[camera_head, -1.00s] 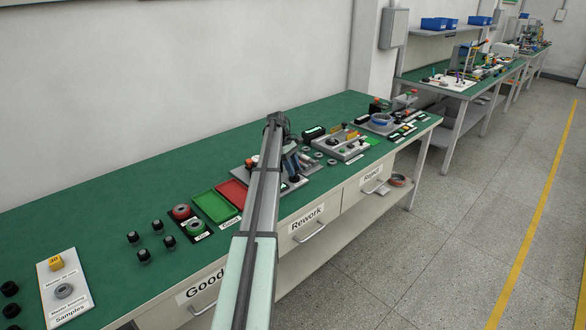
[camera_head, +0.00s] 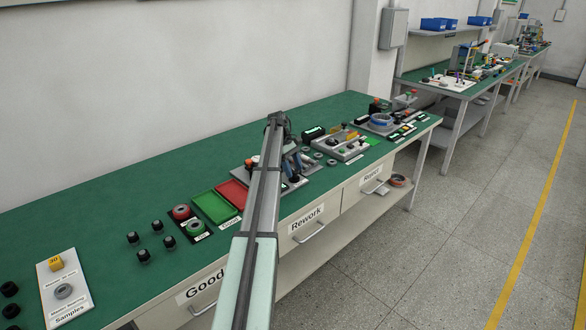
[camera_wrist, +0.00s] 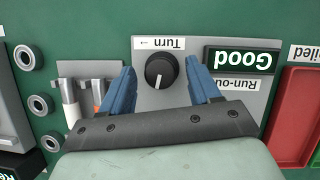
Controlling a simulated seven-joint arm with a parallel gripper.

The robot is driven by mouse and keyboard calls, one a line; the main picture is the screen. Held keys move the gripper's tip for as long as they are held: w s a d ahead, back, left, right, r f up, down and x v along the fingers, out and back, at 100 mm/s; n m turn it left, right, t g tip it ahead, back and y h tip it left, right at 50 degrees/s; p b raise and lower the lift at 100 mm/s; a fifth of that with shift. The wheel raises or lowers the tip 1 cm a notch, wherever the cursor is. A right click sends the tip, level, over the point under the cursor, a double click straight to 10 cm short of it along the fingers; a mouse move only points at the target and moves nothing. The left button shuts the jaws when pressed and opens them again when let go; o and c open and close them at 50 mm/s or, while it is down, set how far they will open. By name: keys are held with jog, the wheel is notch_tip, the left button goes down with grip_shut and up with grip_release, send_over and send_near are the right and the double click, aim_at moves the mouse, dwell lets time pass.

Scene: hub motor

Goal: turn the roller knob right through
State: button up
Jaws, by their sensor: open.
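The roller knob (camera_wrist: 160,72) is a round black knob with a pale pointer line. In the wrist view it sits on a grey plate (camera_wrist: 146,99) under a label reading "Turn", shown upside down with an arrow. My gripper (camera_wrist: 161,75) is open, with one blue finger on each side of the knob. Gaps show between the fingers and the knob; I cannot tell the height between them. In the head view my gripper (camera_head: 288,160) is over the fixture on the bench, and my arm hides the knob.
A display reading "Good" (camera_wrist: 241,61) stands right of the knob. Left are a holder with light rods (camera_wrist: 72,112) and several metal rings (camera_wrist: 29,57). A red tray (camera_wrist: 296,118) lies at the right. The green bench (camera_head: 110,185) has free room at the back left.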

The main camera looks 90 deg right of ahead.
jog(key=v, duration=1.4)
jog(key=shift+o, duration=0.5)
jog(key=shift+f, duration=0.1)
jog(key=o, duration=0.6)
jog(key=w+a+r+n, duration=0.1)
jog(key=w, duration=0.6)
jog(key=shift+w+r+h, duration=0.2)
jog(key=shift+w+h, duration=0.1)
jog(key=shift+w, duration=0.05)
jog(key=w+a+r, duration=0.1)
jog(key=w, duration=0.2)
jog(key=w+a+n+h, duration=0.1)
jog(key=w+a, duration=0.1)
jog(key=w, duration=0.1)
jog(key=w+a+r+n, duration=0.1)
jog(key=w, duration=0.2)
jog(key=shift+a+r+h, duration=0.3)
jog(key=shift+h, duration=0.1)
jog(key=d+f+n+h, duration=0.1)
jog(key=d+f+n, duration=0.1)
jog(key=f+n, duration=0.1)
jog(key=s+d+f+n+h, duration=0.1)
jog(key=d+f+n, duration=0.1)
jog(key=n, duration=0.3)
jog(key=d+f+n+h, duration=0.1)
jog(key=d+f+n, duration=0.1)
jog(key=n, duration=0.3)
jog(key=shift+s+f, duration=0.4)
jog(key=shift+f, duration=0.4)
